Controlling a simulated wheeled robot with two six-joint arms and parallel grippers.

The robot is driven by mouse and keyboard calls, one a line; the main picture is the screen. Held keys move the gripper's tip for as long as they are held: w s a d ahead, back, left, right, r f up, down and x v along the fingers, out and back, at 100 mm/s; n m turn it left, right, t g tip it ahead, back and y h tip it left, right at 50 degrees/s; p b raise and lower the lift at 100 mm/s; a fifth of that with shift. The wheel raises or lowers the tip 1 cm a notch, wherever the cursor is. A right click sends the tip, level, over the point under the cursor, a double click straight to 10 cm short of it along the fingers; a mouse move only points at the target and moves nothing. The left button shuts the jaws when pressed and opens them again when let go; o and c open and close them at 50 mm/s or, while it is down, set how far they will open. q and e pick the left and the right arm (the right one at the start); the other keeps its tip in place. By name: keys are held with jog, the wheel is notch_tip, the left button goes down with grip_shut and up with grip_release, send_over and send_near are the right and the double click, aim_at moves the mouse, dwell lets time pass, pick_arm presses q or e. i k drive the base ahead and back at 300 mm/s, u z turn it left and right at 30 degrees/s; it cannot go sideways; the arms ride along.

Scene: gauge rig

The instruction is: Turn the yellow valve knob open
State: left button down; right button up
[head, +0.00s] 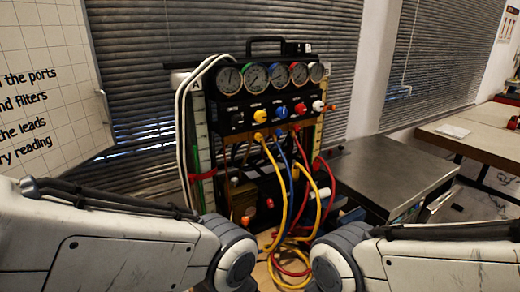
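The yellow valve knob (260,116) sits on the black front panel of the gauge rig (236,118), left of the blue knob (282,112), the red knob (300,109) and the white knob (318,105). A row of round gauges (277,76) stands above the knobs. Nothing covers the yellow knob. Both my arms reach in low from the left and right sides, below and in front of the rig. Neither gripper shows, so I cannot see their fingers. No gripper is seen at the knob.
Yellow, blue and red hoses (282,185) hang from the panel and coil in front of the rig. White hoses (181,110) run down its left side. A dark metal table (385,170) stands to the right. A whiteboard (45,85) is at the left.

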aim_at(260, 116)
jog(key=u, duration=2.1)
jog(key=k, duration=1)
jog(key=z, duration=1.55)
jog(key=i, duration=0.5)
jog(key=u, duration=0.05)
